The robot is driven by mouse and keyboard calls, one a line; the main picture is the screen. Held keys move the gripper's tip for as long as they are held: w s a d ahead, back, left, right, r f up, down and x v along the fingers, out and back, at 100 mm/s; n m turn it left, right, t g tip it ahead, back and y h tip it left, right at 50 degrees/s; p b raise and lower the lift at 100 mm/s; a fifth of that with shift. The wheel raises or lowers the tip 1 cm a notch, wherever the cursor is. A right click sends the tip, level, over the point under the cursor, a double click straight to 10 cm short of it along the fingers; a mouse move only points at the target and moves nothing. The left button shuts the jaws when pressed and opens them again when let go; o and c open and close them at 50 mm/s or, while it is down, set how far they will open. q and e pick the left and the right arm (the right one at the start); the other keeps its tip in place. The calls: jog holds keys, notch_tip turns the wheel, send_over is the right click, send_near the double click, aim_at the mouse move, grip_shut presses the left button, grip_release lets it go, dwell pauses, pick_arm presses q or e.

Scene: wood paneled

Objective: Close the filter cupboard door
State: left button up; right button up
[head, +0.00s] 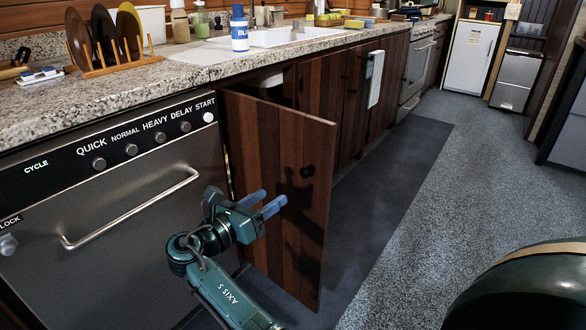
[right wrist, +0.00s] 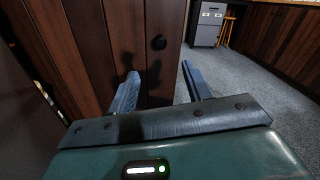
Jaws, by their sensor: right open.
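The filter cupboard door (head: 262,150) is dark wood planks with a round black knob (head: 307,171) near its free edge. It stands ajar, swung out from its left edge beside the dishwasher, its outer face towards me. A dark gap (head: 268,84) shows above and behind it. My right gripper (head: 275,198) is open and empty in front of the outer face, lower than the knob and left of it. The right wrist view shows the door (right wrist: 90,45) and knob (right wrist: 158,43) beyond the spread fingers (right wrist: 160,70). Contact with the door cannot be told. My left gripper is not seen.
A steel dishwasher (head: 110,235) with a bar handle stands left of the door. The granite counter (head: 90,98) above carries a plate rack (head: 112,68) and a blue and white bottle (head: 239,30). Grey floor (head: 425,215) is open to the right.

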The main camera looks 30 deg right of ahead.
aim_at(303, 176)
jog(key=b+x, duration=0.3)
jog(key=x, duration=0.9)
jog(key=shift+d+b, duration=0.3)
jog(key=shift+d, duration=0.1)
jog(key=shift+w, duration=0.1)
grip_shut()
